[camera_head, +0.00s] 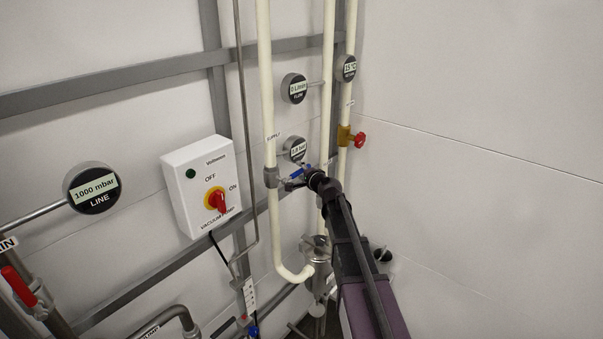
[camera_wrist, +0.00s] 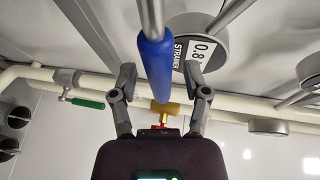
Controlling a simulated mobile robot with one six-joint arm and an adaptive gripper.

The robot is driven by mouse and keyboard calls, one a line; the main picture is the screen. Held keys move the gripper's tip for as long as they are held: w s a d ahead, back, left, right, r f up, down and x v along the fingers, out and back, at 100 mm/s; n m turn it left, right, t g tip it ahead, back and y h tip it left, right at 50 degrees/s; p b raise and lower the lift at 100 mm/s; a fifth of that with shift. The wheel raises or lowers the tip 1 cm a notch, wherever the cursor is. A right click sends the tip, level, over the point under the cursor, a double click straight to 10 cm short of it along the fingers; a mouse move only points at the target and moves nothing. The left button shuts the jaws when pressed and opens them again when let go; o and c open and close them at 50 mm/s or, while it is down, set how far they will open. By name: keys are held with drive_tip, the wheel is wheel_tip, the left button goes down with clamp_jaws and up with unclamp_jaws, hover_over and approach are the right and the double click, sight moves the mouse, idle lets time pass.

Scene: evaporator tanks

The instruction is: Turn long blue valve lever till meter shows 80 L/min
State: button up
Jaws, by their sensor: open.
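The long blue valve lever (camera_head: 297,173) sticks out to the right from a grey valve (camera_head: 271,177) on the cream supply pipe. In the wrist view the blue lever (camera_wrist: 155,68) appears between the two fingers of my gripper (camera_wrist: 158,75), with a gap on each side. My gripper (camera_head: 297,182) is open and holds nothing. In the head view my arm partly hides the lever's right end and the fingers. The flow meter (camera_head: 294,88) is a round dark dial reading 0 L/min.
A strainer gauge (camera_head: 296,149) reading about 0.8 bar sits just above the lever. A brass valve with a red knob (camera_head: 359,140) is to the right. A white switch box (camera_head: 202,185) and a 1000 mbar gauge (camera_head: 92,188) are left. Pipes run close around my gripper.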

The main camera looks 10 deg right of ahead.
clamp_jaws()
